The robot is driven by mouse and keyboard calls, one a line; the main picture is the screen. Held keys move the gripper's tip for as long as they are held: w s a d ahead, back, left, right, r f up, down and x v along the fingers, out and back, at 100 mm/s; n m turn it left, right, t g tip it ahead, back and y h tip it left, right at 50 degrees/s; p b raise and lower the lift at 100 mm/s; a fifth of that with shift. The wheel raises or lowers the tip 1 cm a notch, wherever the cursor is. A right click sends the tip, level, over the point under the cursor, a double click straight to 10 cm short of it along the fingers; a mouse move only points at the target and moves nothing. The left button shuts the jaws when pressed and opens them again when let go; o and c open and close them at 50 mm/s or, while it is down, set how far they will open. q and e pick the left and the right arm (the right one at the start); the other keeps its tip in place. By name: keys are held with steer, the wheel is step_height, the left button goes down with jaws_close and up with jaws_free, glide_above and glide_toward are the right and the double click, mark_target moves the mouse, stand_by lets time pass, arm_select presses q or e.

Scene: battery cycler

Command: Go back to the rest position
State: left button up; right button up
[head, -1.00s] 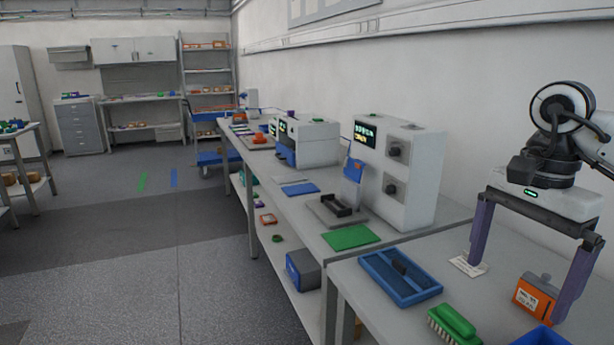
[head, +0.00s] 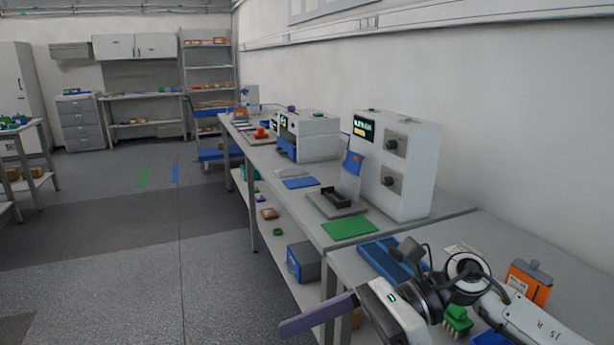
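My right gripper (head: 318,313) is low at the bottom of the head view, in front of the near bench's left edge. Its one visible purple finger points left and sits at the outer end of the palm, so the gripper looks spread open. The other finger is out of view below the frame. I see nothing held on the visible finger. My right arm comes in from the lower right, folded low across the near bench. My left gripper is not in view.
My arm partly covers the blue tray (head: 378,255) and the green brush (head: 456,315). An orange box (head: 527,284) stands to the right. Behind are a green mat (head: 349,228) and a white cycler (head: 409,165).

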steer(key=w+m+t+y, duration=0.25)
steer(key=m+t, duration=0.35)
steer(key=m, duration=0.4)
steer(key=w+m+t+y, duration=0.2)
steer(key=m+t+y, duration=0.2)
steer(key=m+t, duration=0.5)
steer(key=w+d+f+m+t+h, duration=0.15)
steer(key=d+f+m+h, duration=0.25)
steer(key=f+m+h, duration=0.45)
steer(key=d+f+m+t+h, duration=0.35)
steer(key=f+m, duration=0.25)
steer(key=m, duration=0.5)
steer(key=s+d+f+m+g+h, duration=0.2)
steer(key=s+d+f+m+g, duration=0.15)
steer(key=s+f, duration=0.4)
steer(key=s+d+f+m+g+h, duration=0.2)
steer(key=s+d+f+m, duration=0.1)
steer(key=s+f+m, duration=0.4)
steer(key=s+d+f+m+g+h, duration=0.25)
steer(key=s+f, duration=0.35)
steer(key=f, duration=0.3)
step_height(320, 180, down, 8)
steer(key=w+b, duration=0.1)
steer(key=b, duration=0.9)
steer(key=shift+w+a+r+y, duration=0.2)
steer(key=shift+a+y, duration=0.1)
steer(key=shift+a, duration=0.1)
